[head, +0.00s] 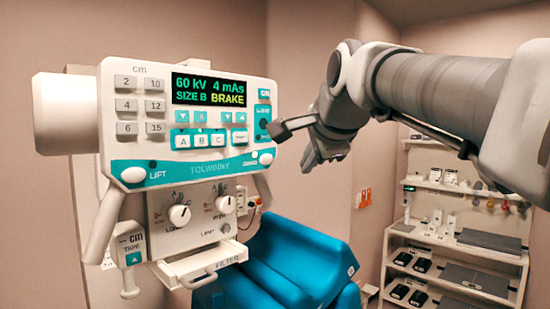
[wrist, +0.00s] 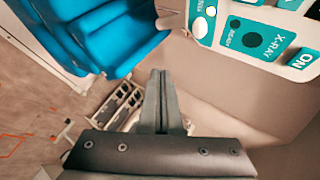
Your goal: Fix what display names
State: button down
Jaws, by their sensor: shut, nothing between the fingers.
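The display (head: 209,90) on the white and teal control head (head: 190,100) reads "60 kV 4 mAs" and "SIZE B" in green, with "BRAKE" in yellow. Below it are teal arrow keys and buttons A, B and C (head: 200,140). A white LIFT knob (head: 133,175) sits at the lower left and another white knob (head: 266,159) at the lower right; the right label is too small to read. My gripper (head: 308,162) is right of the panel, apart from it. In the wrist view my gripper (wrist: 158,76) is shut and empty, with the panel's X-RAY key (wrist: 252,40) at upper right.
Two dials (head: 180,215) and an open filter drawer (head: 205,264) are under the panel. A TAPE unit (head: 129,245) hangs at left. A blue padded chair (head: 290,265) stands below my gripper. Shelves (head: 455,240) with small devices stand at right.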

aim_at(267, 160)
jog(key=w+a+p, duration=0.3)
jog(key=w+a, duration=0.2)
jog(key=shift+w+a, duration=0.15)
jog(key=shift+a, duration=0.05)
dwell(2.0)
jog(key=shift+w+a, duration=0.2)
jog(key=shift+w, duration=0.05)
jog(key=shift+w+a+p, duration=0.25)
jog(key=shift+a+p, duration=0.05)
jog(key=shift+p, duration=0.05)
dwell(0.7)
jog(key=shift+s+d, duration=0.15)
jog(key=shift+s+d+b, duration=0.45)
dwell(0.4)
